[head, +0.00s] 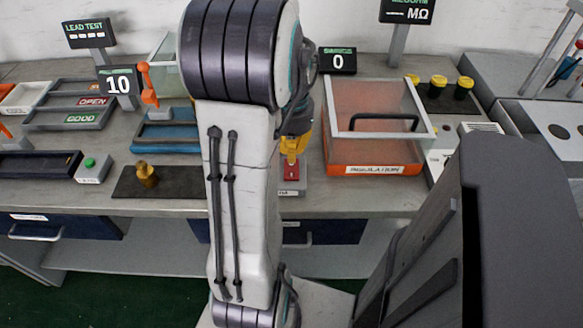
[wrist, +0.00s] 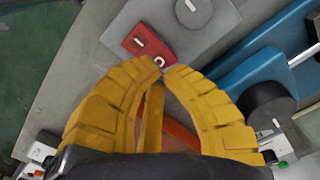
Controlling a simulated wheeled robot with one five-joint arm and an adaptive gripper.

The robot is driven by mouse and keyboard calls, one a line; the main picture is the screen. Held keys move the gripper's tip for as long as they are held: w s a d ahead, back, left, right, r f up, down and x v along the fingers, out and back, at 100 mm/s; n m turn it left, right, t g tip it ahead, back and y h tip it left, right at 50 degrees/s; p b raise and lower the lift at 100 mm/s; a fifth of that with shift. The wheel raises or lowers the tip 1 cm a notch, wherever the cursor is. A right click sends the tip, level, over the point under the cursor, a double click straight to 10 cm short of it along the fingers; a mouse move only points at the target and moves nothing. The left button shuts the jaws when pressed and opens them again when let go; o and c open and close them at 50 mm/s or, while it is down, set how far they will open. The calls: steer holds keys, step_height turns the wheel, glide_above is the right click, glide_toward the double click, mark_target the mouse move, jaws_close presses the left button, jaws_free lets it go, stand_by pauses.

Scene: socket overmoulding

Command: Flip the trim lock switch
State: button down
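The trim lock switch looks to be the red rocker with white marks (wrist: 148,46) on a grey panel (wrist: 205,30) in the wrist view. In the head view the red switch (head: 291,173) sits on a small grey box near the bench's front edge. My gripper (wrist: 162,68) has yellow ribbed fingers whose tips meet, with nothing seen between them. The tips are right by the near edge of the red rocker; I cannot tell whether they touch it. In the head view my gripper (head: 293,153) is just above the switch, partly hidden by my arm.
A round grey knob (wrist: 194,12) is on the same panel. A clear-lidded orange insulation box (head: 375,170) stands to the right. A dark mat (head: 185,184) with a brass piece (head: 147,174) lies left. A blue fixture (wrist: 262,68) stands beside the panel.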

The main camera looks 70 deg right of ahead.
steer(key=shift+f+b, duration=1.15)
steer(key=shift+f, duration=0.3)
stand_by(0.7)
steer(key=shift+r, duration=0.2)
steer(key=shift+r+p, duration=3.15)
steer(key=shift+r, duration=0.2)
